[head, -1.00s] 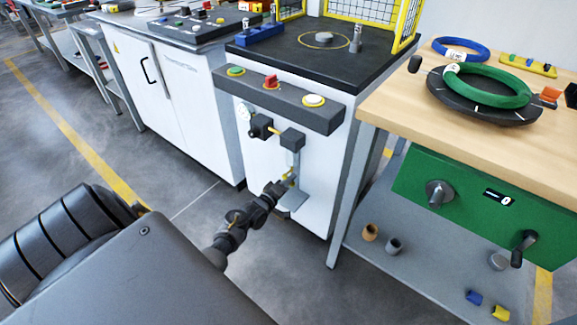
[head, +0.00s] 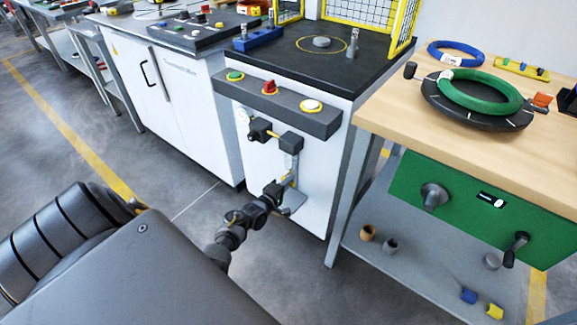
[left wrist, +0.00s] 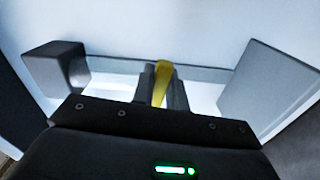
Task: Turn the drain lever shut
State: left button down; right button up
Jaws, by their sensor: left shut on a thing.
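The yellow drain lever (left wrist: 162,82) stands between the two fingers of my left gripper (left wrist: 161,88) in the left wrist view. The fingers are shut on it. In the head view, my left gripper (head: 286,184) reaches the lower front of the white cabinet (head: 310,170), and only a small yellow bit of the lever shows there. A grey bracket plate (head: 293,203) is beside the fingers; it also shows at the right in the left wrist view (left wrist: 265,85). My right gripper is in neither view.
Above the gripper, black fittings (head: 291,141) with a yellow piece stick out from the cabinet. A button bar (head: 290,105) overhangs them. The wooden bench (head: 385,105) with its green panel (head: 465,195) stands close on the right. Floor in front is open.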

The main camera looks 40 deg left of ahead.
pick_arm(q)
jog(key=c, duration=1.4)
grip_release()
